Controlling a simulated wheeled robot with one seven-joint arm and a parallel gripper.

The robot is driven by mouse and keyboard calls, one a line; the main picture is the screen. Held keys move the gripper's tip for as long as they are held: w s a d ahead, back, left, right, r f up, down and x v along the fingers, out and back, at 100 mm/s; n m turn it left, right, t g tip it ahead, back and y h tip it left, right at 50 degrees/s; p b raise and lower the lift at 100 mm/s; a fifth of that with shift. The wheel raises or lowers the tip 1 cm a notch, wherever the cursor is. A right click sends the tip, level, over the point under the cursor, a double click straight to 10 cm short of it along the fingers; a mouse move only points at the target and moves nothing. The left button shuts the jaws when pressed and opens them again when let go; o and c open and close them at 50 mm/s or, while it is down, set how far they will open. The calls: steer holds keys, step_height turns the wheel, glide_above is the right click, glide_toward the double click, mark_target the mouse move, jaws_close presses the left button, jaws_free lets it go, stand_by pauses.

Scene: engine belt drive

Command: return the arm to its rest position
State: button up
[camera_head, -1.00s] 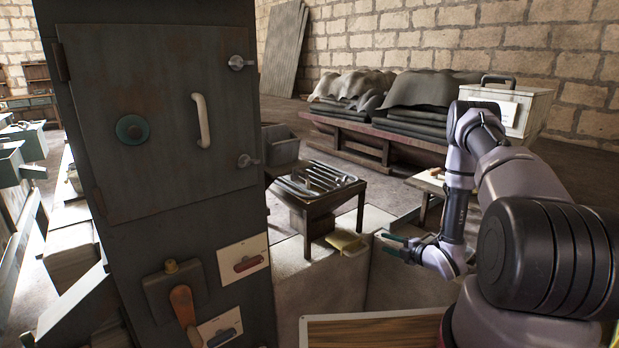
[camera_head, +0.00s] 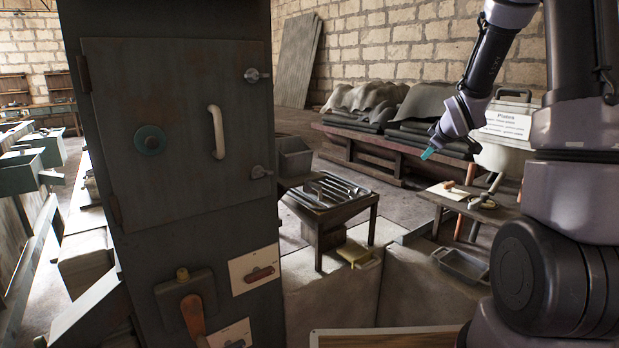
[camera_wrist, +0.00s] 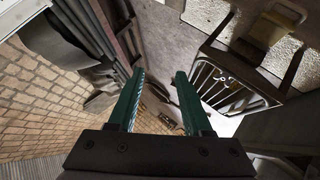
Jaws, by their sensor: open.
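My gripper (camera_head: 430,149) is raised at the upper right in the head view, at the end of my bent arm. It hangs in the air in front of the covered stacks. In the wrist view its two green fingers (camera_wrist: 160,98) stand apart with nothing between them. The arm's upper links fill the right side of the head view.
A dark metal cabinet (camera_head: 170,100) with a white handle and a lever stands close at left. A low table (camera_head: 330,213) with several tools is in the middle. A bench (camera_head: 372,153) with covered stacks stands behind. A grey tray (camera_head: 462,266) lies at right.

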steer(key=s+a+r+m+g, duration=0.1)
steer(key=s+a+r+m, duration=0.15)
steer(key=s+r, duration=0.4)
steer(key=s+a+r+m, duration=0.1)
steer(key=s+r+m, duration=0.35)
steer(key=s, duration=0.25)
steer(key=s+a+r+m+g+y, duration=0.1)
steer(key=s+a, duration=0.3)
steer(key=s, duration=0.6)
steer(key=s+a+r+m+g+y, duration=0.1)
steer(key=s+a+r+m, duration=0.2)
steer(key=s, duration=0.7)
steer(key=shift+a+m+g+y, duration=0.3)
steer(key=shift+a+m+y, duration=0.1)
steer(key=shift+a+m, duration=0.4)
steer(key=shift+d, duration=0.1)
stand_by(1.0)
